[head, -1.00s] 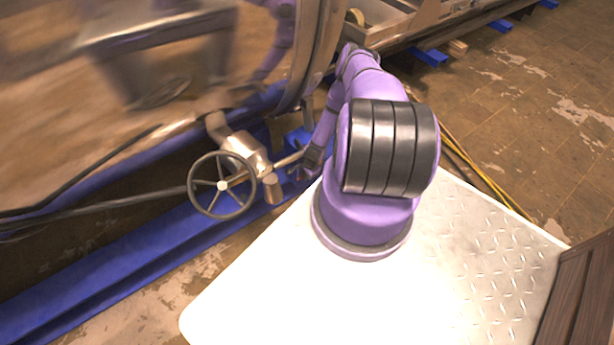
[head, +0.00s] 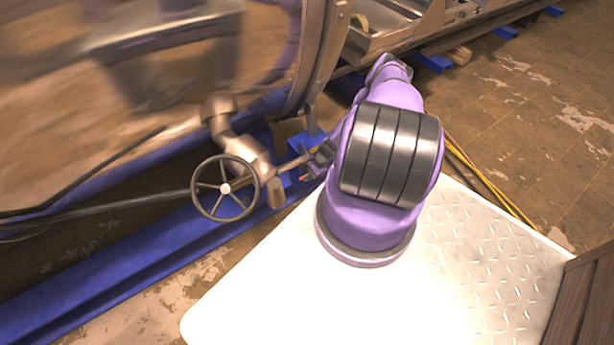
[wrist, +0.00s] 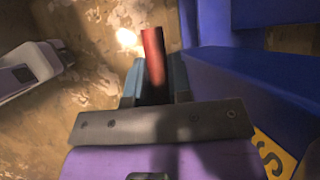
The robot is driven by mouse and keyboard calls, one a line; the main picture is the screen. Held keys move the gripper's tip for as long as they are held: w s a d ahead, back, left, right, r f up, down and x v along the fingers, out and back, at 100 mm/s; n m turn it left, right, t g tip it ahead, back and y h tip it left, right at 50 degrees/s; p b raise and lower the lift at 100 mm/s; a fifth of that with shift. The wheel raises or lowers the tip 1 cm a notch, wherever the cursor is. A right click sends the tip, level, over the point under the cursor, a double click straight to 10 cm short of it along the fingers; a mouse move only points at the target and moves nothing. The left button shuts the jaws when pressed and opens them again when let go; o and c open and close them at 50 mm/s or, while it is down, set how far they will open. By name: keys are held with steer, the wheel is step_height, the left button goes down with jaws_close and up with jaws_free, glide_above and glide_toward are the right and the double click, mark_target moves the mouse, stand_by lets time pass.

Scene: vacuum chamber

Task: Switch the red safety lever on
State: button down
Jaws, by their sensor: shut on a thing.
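The red safety lever (wrist: 153,50) shows in the wrist view as a red bar between the two fingers of my gripper (wrist: 154,78). My gripper is shut on it, and the lever's free end sticks out past the fingertips. The lever's lower part is hidden between the fingers and behind the gripper body. In the head view, my gripper is mostly hidden behind my arm, near the end of the pipe beside the handwheel. A small reddish spot there may be the lever's end.
A spoked handwheel (head: 225,188) on a metal pipe fitting (head: 245,150) is just left of my arm in the head view. A blue beam (head: 130,260) runs along the floor under the large chamber (head: 60,90). Yellow cables (head: 490,190) lie at right.

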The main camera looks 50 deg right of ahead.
steer(key=c, duration=1.1)
jaws_free()
steer(key=shift+o, duration=0.2)
steer(key=shift+r, duration=0.1)
steer(key=v, duration=1)
steer(key=shift+d+r, duration=0.2)
steer(key=shift+r, duration=0.05)
steer(key=shift+s, duration=0.15)
